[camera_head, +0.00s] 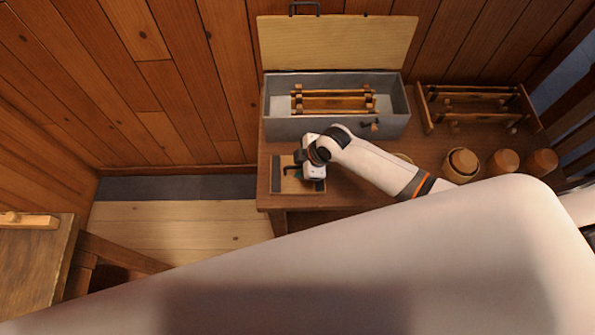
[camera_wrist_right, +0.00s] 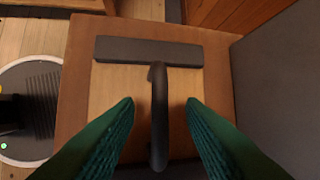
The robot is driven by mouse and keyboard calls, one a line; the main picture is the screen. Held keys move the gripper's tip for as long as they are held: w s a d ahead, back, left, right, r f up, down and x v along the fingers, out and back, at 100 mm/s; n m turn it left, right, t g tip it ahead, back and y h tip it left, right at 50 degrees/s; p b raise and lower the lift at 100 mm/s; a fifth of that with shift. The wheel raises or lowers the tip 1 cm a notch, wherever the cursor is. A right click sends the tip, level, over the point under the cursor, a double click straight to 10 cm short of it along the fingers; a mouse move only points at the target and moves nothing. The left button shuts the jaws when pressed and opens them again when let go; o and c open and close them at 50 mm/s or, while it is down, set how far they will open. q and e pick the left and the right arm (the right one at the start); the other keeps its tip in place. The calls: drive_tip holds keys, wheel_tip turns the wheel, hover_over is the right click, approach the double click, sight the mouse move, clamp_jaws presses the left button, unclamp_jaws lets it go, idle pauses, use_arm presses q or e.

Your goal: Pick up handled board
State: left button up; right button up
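The handled board (camera_head: 290,186) lies flat on the wooden table, near its front left corner, left of my right wrist. In the right wrist view the board (camera_wrist_right: 188,90) is pale wood with a dark strip across its far end and a dark bar handle (camera_wrist_right: 159,120) standing up along its middle. My right gripper (camera_head: 292,172) is over the board. In the right wrist view its green fingers (camera_wrist_right: 158,104) are apart, one on each side of the handle, with gaps visible on both sides. My left gripper is not in view.
A grey box (camera_head: 345,128) with its lid (camera_head: 340,45) raised stands behind the board and holds wooden racks. Another wooden rack (camera_head: 480,101) and several turned wooden pots (camera_head: 503,161) stand to the right. A second table (camera_head: 40,270) is at lower left. A pale arm link of mine covers the foreground.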

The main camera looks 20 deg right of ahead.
drive_tip(key=shift+x, duration=0.85)
clamp_jaws()
idle(0.7)
drive_tip(key=shift+w+r, duration=0.1)
